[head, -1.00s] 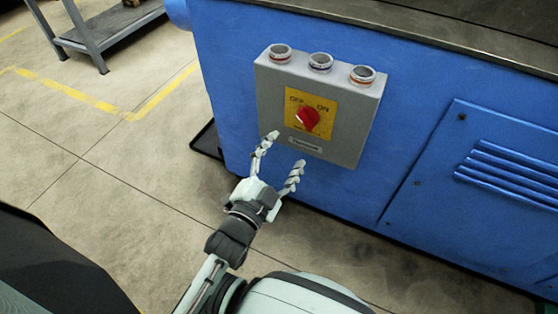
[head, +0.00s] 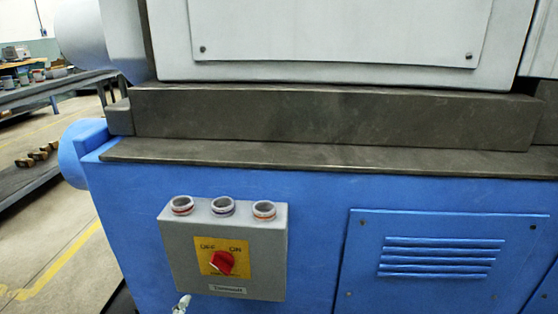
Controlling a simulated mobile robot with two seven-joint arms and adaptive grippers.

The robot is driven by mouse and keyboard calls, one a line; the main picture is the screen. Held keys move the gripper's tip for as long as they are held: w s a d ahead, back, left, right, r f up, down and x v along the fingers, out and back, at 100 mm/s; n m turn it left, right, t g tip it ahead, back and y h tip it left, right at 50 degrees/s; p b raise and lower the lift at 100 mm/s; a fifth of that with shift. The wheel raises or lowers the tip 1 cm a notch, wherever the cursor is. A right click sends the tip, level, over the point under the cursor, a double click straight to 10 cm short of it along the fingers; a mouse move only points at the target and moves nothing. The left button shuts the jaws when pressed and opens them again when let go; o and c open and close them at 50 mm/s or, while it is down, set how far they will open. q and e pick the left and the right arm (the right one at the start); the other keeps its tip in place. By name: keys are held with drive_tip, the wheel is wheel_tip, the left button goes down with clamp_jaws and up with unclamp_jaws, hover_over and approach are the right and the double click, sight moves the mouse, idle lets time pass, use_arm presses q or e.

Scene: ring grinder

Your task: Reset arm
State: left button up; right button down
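A grey switch box (head: 180,250) is mounted on the front of the blue machine. Its yellow plate (head: 238,270) carries the words OFF and ON, with a red rotary knob (head: 221,262) in the middle. I cannot tell for sure which way the knob points. A pale fingertip of my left gripper (head: 182,303) shows at the bottom edge, below the lower left of the box. The rest of that gripper is out of the picture, so its opening cannot be judged. My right gripper is not in view.
The blue machine (head: 320,200) fills most of the view, with a dark ledge (head: 330,155) and a louvred panel (head: 440,285). A workbench (head: 60,88) with small items and open floor (head: 70,230) lie at the left.

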sight(221, 264)
use_arm(q)
drive_tip(key=w, duration=1.1)
drive_tip(key=shift+w+d, duration=0.1)
drive_tip(key=shift+d, duration=0.05)
